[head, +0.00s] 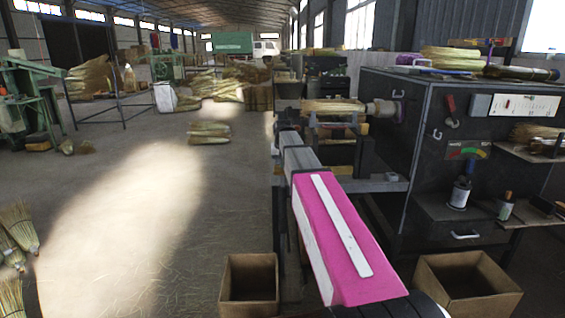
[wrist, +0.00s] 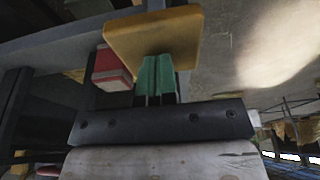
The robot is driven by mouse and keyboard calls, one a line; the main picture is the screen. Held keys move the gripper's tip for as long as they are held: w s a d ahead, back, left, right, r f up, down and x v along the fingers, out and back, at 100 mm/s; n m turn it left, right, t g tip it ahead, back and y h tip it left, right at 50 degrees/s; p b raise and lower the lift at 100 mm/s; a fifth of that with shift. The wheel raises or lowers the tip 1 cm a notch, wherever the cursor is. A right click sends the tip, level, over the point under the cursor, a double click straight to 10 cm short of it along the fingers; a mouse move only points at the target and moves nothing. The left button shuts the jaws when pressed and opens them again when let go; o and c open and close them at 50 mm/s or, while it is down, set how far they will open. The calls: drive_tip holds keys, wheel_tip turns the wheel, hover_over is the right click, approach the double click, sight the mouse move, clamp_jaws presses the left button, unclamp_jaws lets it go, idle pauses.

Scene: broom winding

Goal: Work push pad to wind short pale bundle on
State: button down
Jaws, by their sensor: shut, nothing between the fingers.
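My gripper (wrist: 157,80) shows in the wrist view with its green fingers shut and empty. The fingertips are up against or very close to a flat yellow-tan pad (wrist: 150,38), which looks like the push pad; I cannot tell whether they touch. A red block with a pale edge (wrist: 111,70) sits just left of the fingers. In the head view a pale straw bundle (head: 334,106) lies level at the winding machine, its right end by the round spindle head (head: 381,110). My gripper and the pad cannot be made out in the head view, beyond my pink arm.
The dark machine cabinet (head: 415,135) stands to the right, with bottles (head: 461,190) on its ledge. Two open cardboard boxes (head: 249,284) (head: 466,281) stand low in front. Finished brooms (head: 18,228) lie at the far left. The floor on the left is mostly clear.

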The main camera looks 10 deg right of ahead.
drive_tip(key=shift+f, duration=0.95)
wheel_tip(320, 180, up, 10)
idle(0.4)
drive_tip(key=shift+f, duration=0.1)
idle(0.5)
